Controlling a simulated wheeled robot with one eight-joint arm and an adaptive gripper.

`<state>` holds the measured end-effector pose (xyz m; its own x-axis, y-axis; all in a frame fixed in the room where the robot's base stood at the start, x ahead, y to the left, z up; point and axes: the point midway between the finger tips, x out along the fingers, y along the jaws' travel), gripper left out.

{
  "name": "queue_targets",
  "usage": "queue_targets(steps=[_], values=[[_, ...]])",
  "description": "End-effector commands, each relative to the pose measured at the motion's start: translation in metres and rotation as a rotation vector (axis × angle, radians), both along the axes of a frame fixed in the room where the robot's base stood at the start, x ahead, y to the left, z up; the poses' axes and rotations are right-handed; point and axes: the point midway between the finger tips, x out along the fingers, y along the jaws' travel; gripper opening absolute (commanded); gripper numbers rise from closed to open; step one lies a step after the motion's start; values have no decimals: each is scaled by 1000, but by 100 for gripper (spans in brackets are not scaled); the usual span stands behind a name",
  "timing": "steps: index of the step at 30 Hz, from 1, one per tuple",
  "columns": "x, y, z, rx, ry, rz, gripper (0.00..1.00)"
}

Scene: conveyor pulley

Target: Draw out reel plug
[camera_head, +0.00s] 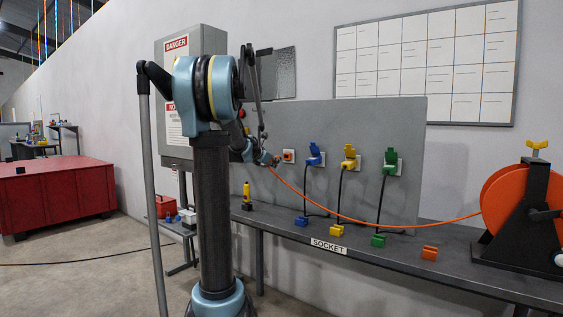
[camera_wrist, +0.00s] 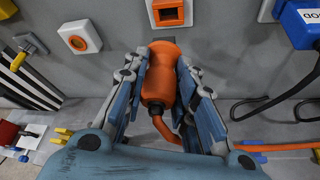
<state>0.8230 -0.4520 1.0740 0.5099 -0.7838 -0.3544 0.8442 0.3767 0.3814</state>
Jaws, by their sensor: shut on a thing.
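The orange reel plug (camera_wrist: 158,85) is between the two fingers of my gripper (camera_wrist: 160,80), which is shut on it. Its orange cable (camera_wrist: 168,130) leaves the rear end. An orange-faced socket (camera_wrist: 168,12) is just above the plug in the wrist view, its face uncovered. A strip of grey panel shows between them, so the plug looks apart from this socket; its front end is hard to see. In the head view my gripper (camera_head: 268,160) is close to the panel, left of an orange socket (camera_head: 289,155). The orange cable (camera_head: 390,222) runs right to the orange reel (camera_head: 503,205).
The grey panel (camera_head: 400,125) also carries blue (camera_head: 314,154), yellow (camera_head: 349,157) and green (camera_head: 391,161) plugs with black cables. A bench (camera_head: 470,265) below holds small coloured blocks.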

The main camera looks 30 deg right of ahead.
Motion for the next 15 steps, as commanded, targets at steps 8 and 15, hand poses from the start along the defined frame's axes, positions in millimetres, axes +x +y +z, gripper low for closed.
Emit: queue_targets(steps=[8,15], values=[[-4,11,-1,-1,1,2,0],[-7,17,-1,-1,0,1,0]])
